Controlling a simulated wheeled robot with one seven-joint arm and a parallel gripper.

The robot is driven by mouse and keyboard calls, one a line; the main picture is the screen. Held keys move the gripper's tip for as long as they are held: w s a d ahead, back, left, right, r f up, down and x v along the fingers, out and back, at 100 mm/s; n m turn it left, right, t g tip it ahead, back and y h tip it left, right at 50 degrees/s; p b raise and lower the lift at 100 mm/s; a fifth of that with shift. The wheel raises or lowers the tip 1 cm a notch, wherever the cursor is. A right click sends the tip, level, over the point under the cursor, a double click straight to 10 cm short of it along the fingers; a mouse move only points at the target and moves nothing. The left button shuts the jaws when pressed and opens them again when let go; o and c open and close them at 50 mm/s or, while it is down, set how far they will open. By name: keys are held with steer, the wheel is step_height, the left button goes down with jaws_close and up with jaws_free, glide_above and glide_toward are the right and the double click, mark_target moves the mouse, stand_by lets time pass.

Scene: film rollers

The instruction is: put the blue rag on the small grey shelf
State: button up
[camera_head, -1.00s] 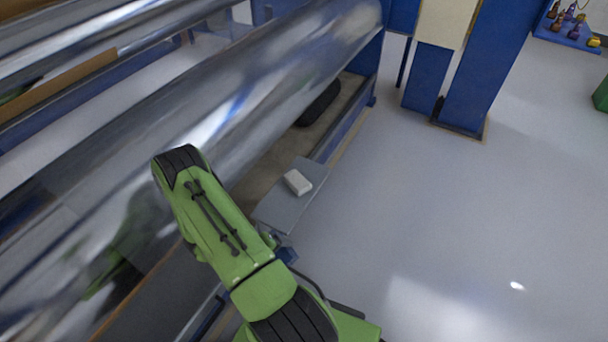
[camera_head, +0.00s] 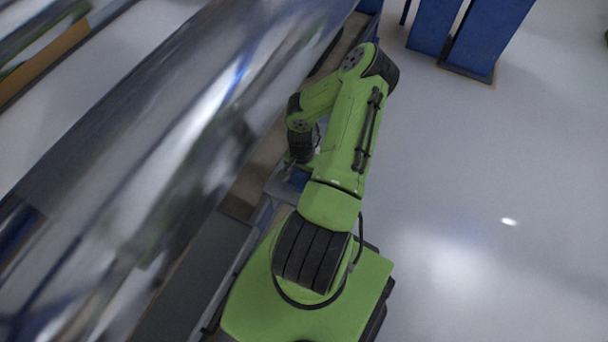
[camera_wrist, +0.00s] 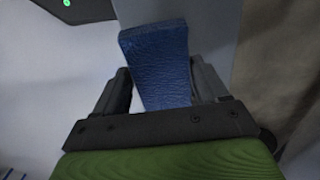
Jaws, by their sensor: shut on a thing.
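In the wrist view, the blue rag (camera_wrist: 160,65) is a stiff-looking textured strip. It stands out between the two dark fingers of my gripper (camera_wrist: 160,88), which is shut on it. A grey surface, seemingly the small grey shelf (camera_wrist: 216,35), shows behind and right of the rag. I cannot tell whether the rag touches it. In the head view, my arm covers most of the grey shelf (camera_head: 279,187), and a small blue patch shows beside its visible corner. My fingertips are hidden there.
A large shiny film roller (camera_head: 190,130) runs diagonally just left of my arm. Blue posts (camera_head: 480,40) stand at the top right. The pale floor (camera_head: 490,170) on the right is clear.

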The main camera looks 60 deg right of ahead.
mark_target(303, 179)
step_height(303, 179, down, 4)
steer(key=shift+b, duration=0.7)
steer(key=shift+c, duration=0.4)
steer(key=shift+r, duration=0.15)
steer(key=o, duration=1)
step_height(303, 179, up, 12)
steer(key=p, duration=0.4)
steer(key=shift+w+r, duration=0.1)
steer(key=shift+r, duration=0.05)
